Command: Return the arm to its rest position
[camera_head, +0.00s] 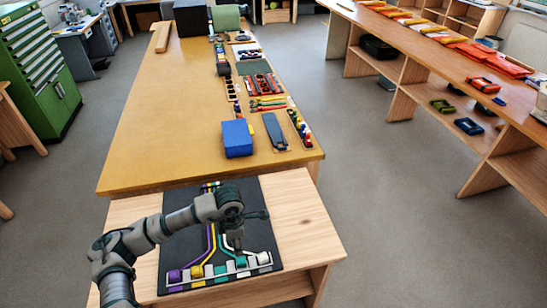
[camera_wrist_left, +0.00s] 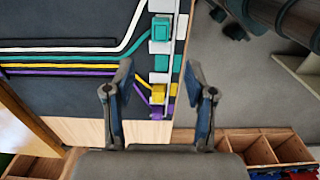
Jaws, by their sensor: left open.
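My left arm reaches in from the lower left in the head view. Its gripper (camera_head: 240,222) hangs over a black board (camera_head: 178,235) on a light wood table. In the left wrist view the gripper's jaws (camera_wrist_left: 158,92) are spread apart with nothing between them. Purple, yellow, teal and white cords run along the board to a pale strip (camera_head: 219,274) at its near edge. Purple (camera_head: 174,276), yellow (camera_head: 196,271) and teal (camera_head: 241,262) blocks sit along the strip. The gripper hides part of the cords. My right gripper is not in view.
A long wooden bench (camera_head: 160,130) adjoins the table's far side. A blue box (camera_head: 237,138) and rows of small tools stand on its right part; its left part is clear. A shelved bench (camera_head: 450,75) stands right. A green drawer cabinet (camera_head: 40,65) stands left.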

